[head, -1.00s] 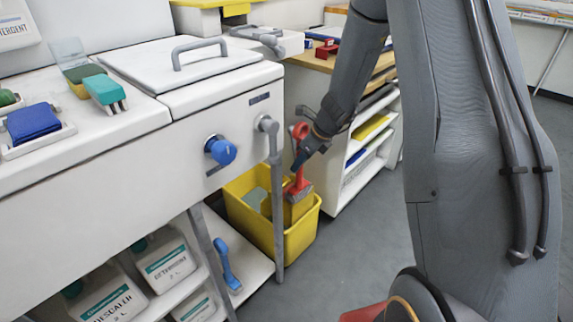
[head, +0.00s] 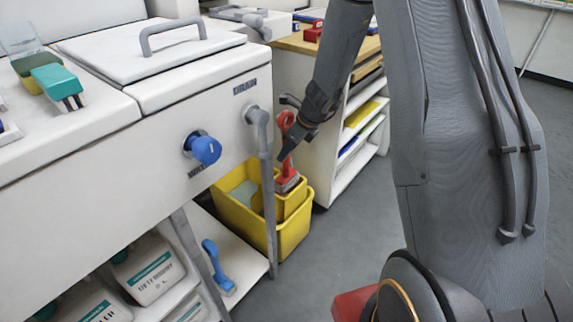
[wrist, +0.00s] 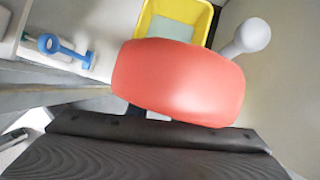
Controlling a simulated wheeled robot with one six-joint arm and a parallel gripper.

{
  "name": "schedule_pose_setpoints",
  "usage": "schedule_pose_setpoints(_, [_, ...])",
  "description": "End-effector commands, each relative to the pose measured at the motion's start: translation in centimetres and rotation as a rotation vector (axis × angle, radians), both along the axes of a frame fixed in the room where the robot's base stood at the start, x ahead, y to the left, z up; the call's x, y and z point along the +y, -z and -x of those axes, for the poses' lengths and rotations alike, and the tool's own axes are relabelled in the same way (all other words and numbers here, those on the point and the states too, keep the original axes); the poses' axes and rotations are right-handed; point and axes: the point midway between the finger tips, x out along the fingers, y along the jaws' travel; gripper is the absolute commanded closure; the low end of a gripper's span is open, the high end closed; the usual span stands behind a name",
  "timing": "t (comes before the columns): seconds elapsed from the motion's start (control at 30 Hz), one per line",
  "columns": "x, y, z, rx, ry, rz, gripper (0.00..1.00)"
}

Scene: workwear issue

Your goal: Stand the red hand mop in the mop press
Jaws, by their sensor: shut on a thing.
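The red hand mop (head: 286,160) hangs upright, its red handle on top and its grey head below. My gripper (head: 291,138) is shut on its handle, which fills the middle of the wrist view (wrist: 180,82). The mop press (head: 293,205) is the smaller yellow box at the right side of the yellow bucket (head: 231,217). The mop head is at the press's mouth in the head view; whether it is inside or just above, I cannot tell. The bucket shows behind the handle in the wrist view (wrist: 146,18).
The sink unit's grey pipe leg (head: 267,200) stands close in front of the bucket. A blue brush (head: 217,268) lies on the low shelf left of it. A shelf unit (head: 345,160) stands at the right. The floor (head: 345,225) right of the bucket is clear.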

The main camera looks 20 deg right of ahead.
Motion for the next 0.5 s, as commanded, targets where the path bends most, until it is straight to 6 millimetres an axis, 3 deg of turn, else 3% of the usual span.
schedule_pose_setpoints(0.3, [-0.2, 3.2, -0.1, -0.001, 0.004, -0.001, 1.00])
schedule_pose_setpoints(0.5, [-0.3, 4.3, -0.1, -0.001, 0.004, 0.000, 1.00])
